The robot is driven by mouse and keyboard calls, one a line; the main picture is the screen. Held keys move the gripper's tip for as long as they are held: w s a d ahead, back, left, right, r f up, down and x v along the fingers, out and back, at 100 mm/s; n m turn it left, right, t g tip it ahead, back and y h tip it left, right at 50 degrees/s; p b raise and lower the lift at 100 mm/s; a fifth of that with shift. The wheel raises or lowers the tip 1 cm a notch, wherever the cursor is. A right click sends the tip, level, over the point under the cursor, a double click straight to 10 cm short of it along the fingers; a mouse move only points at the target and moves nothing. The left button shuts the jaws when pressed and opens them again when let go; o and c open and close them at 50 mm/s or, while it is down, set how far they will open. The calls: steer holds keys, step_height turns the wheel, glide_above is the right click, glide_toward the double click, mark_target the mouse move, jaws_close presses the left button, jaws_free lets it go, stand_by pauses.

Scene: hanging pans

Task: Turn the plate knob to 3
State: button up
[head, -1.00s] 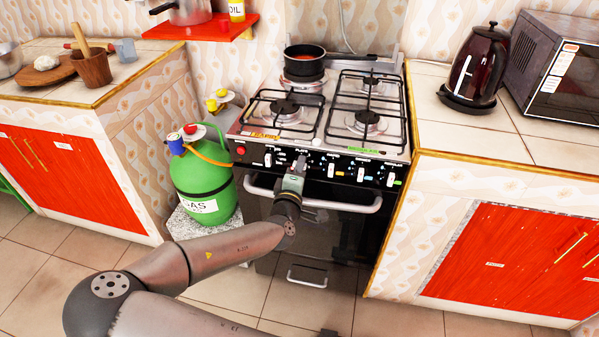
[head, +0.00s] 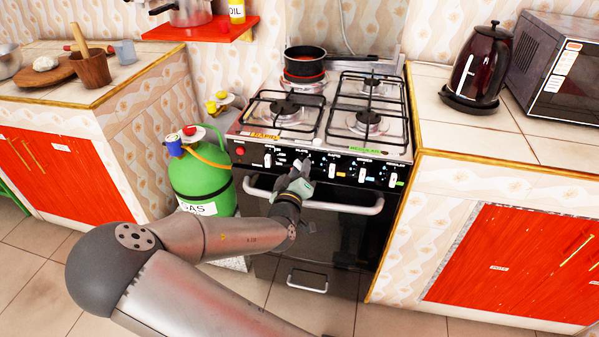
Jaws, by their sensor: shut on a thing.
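The stove (head: 318,130) has a black front panel with a row of white knobs. My gripper (head: 304,166) is at this panel, under the label that seems to read PLATE, and is shut on the plate knob. The gripper hides that knob, so its setting cannot be read. The gripper is tilted, its tip leaning up and to the right. A white knob (head: 268,160) is to its left, and others, such as this white knob (head: 332,170), are to its right.
The oven handle (head: 340,207) runs just below my gripper. A green gas bottle (head: 203,180) stands left of the stove. A black pan (head: 305,62) sits on the back left of the stovetop. A kettle (head: 478,65) is on the right counter.

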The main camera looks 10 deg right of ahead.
steer(key=shift+r, duration=0.1)
stand_by(0.3)
steer(key=o, duration=1)
steer(key=shift+c, duration=0.2)
steer(key=p+v, duration=0.7)
steer(key=v, duration=1)
steer(key=shift+s, duration=0.1)
